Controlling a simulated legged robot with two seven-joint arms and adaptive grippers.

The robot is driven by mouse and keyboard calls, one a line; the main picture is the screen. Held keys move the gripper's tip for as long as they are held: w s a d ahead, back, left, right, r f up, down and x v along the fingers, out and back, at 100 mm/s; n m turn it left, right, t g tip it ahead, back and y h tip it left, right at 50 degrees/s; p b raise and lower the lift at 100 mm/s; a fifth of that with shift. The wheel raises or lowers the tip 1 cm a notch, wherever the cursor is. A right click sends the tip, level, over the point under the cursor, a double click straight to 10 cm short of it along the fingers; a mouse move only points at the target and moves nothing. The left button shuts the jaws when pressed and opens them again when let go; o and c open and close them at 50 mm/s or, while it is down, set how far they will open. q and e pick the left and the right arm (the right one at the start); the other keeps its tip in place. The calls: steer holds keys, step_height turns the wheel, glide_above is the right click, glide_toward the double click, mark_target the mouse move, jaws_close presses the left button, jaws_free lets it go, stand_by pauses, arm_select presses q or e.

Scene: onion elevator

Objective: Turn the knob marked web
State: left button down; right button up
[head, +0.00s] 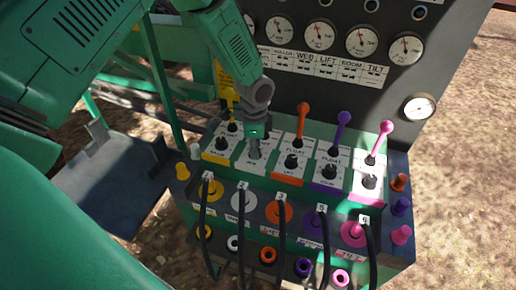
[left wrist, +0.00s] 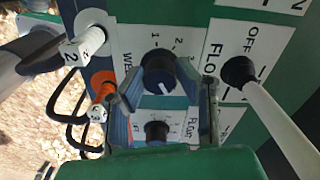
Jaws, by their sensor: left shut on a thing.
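The web knob (left wrist: 158,68) is black and round, on a white plate lettered WEB with number marks around it, in the left wrist view. My left gripper (left wrist: 160,88) has one finger on each side of this knob and is shut on it. In the head view my left gripper (head: 255,143) points down onto the white second column of the control panel (head: 222,172) and hides most of the knob there. My right gripper is not in view.
A white lever (left wrist: 285,125) stands close to the right finger. Orange (head: 302,120), purple (head: 341,130) and pink (head: 381,140) levers rise to the right. Black hoses (head: 243,240) loop over the front. A gauge panel (head: 290,75) stands behind.

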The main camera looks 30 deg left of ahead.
arm_select(q)
steer(key=shift+s+f, duration=0.15)
steer(key=shift+f, duration=0.05)
steer(key=c, duration=1.2)
jaws_free()
steer(key=shift+w+a+f, duration=0.1)
steer(key=shift+w+f, duration=0.05)
steer(key=shift+w, duration=0.15)
steer(key=shift+r, duration=0.55)
step_height(320, 180, up, 9)
steer(key=shift+w+r, duration=0.1)
steer(key=shift+r, duration=0.1)
steer(key=shift+a+r, duration=0.1)
steer(key=shift+r, duration=0.55)
